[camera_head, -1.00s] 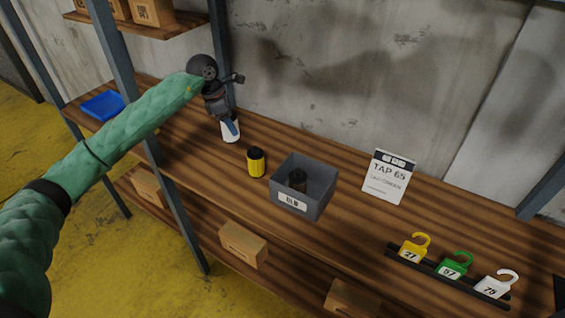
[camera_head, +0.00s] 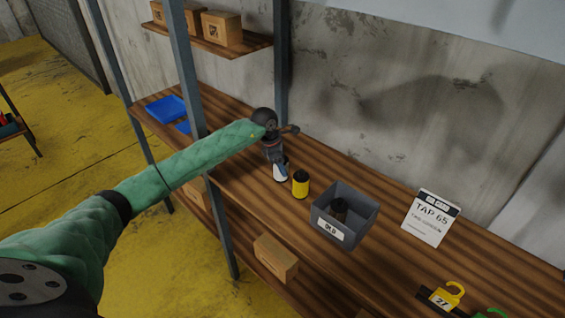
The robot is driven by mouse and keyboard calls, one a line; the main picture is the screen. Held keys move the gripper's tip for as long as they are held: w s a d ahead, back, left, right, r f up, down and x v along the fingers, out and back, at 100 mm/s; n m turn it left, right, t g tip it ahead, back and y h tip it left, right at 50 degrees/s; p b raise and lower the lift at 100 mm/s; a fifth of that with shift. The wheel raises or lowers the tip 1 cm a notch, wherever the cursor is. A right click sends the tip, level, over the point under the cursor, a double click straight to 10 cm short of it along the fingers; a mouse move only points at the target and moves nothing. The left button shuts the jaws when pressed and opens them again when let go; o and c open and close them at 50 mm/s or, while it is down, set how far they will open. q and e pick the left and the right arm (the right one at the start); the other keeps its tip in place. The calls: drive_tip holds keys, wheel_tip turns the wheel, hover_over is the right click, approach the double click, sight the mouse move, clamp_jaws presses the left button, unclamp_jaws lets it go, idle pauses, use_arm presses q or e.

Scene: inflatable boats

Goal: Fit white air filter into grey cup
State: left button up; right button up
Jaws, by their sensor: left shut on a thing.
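The white air filter (camera_head: 279,176) shows as a small white piece at the tip of my left gripper (camera_head: 279,161). The gripper is shut on it and points down over the wooden shelf, just left of a yellow cylinder (camera_head: 301,186) with a black top. The fingers hide part of the filter, and I cannot tell if it touches the shelf. I cannot make out a grey cup for certain. A grey open box (camera_head: 330,234) labelled OLD stands right of the yellow cylinder, with a dark cylinder (camera_head: 340,207) inside. My right gripper is not in view.
A TAP 65 sign (camera_head: 430,219) stands right of the box. A yellow tag (camera_head: 443,298) marked 27 is at the lower right. Blue trays (camera_head: 166,109) lie at the far left. A metal post (camera_head: 190,80) rises beside my left arm. Cardboard boxes sit above and below.

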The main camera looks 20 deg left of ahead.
use_arm(q)
drive_tip(key=shift+f, duration=0.2)
drive_tip(key=shift+f, duration=0.1)
drive_tip(key=o, duration=1.1)
drive_tip(key=shift+r, duration=0.2)
